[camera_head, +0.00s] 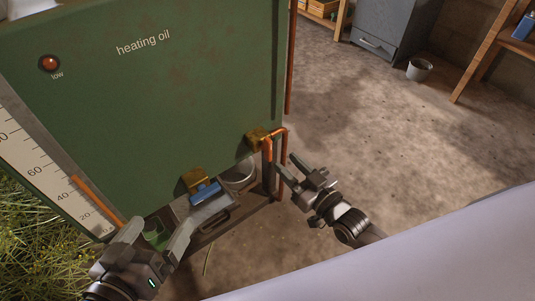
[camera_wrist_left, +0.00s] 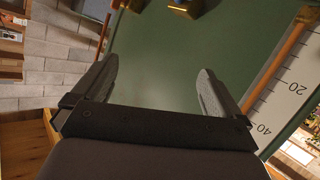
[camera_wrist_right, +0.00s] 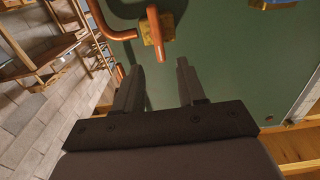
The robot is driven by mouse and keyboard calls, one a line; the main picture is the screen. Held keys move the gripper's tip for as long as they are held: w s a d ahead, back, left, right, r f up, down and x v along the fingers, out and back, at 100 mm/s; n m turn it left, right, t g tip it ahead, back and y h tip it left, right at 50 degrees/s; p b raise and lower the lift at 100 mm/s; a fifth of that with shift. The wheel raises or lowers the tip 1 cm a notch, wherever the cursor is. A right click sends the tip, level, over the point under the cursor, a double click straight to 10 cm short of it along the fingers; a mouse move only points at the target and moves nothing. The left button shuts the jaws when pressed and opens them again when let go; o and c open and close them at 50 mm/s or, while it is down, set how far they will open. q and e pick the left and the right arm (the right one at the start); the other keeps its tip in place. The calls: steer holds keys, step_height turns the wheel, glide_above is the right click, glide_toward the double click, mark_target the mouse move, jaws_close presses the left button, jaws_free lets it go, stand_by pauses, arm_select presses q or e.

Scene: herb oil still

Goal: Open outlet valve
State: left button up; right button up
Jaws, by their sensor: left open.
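A green tank (camera_head: 150,90) labelled "heating oil" stands in front of me. A brass valve (camera_head: 194,180) with a blue handle (camera_head: 206,193) sits low on its front; part of it shows at the top of the right wrist view. A second brass fitting (camera_head: 257,138) with copper pipes (camera_head: 267,160) is at the tank's lower right corner; it also shows in the right wrist view (camera_wrist_right: 150,35). My left gripper (camera_head: 165,224) is open and empty, below and left of the blue handle. My right gripper (camera_head: 287,164) is open and empty, beside the copper pipes.
The concrete floor (camera_head: 400,135) at right is largely clear, with a bucket (camera_head: 419,70) and cabinet (camera_head: 385,30) far back.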

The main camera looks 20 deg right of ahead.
mark_target(271, 148)
steer(key=b+x, duration=0.2)
steer(key=x, duration=0.4)
steer(key=shift+f, duration=0.1)
arm_select(q)
steer(key=shift+s+a+m+t+y+b, duration=0.2)
steer(key=shift+a+t, duration=0.1)
steer(key=shift+a, duration=0.15)
steer(key=shift+s+a+m+t+y+b, duration=0.1)
steer(key=shift+a+m+t+b, duration=0.1)
steer(key=shift+a+t, duration=0.15)
arm_select(e)
steer(key=shift+w+a, duration=0.2)
steer(key=shift+w, duration=0.4)
jaws_close()
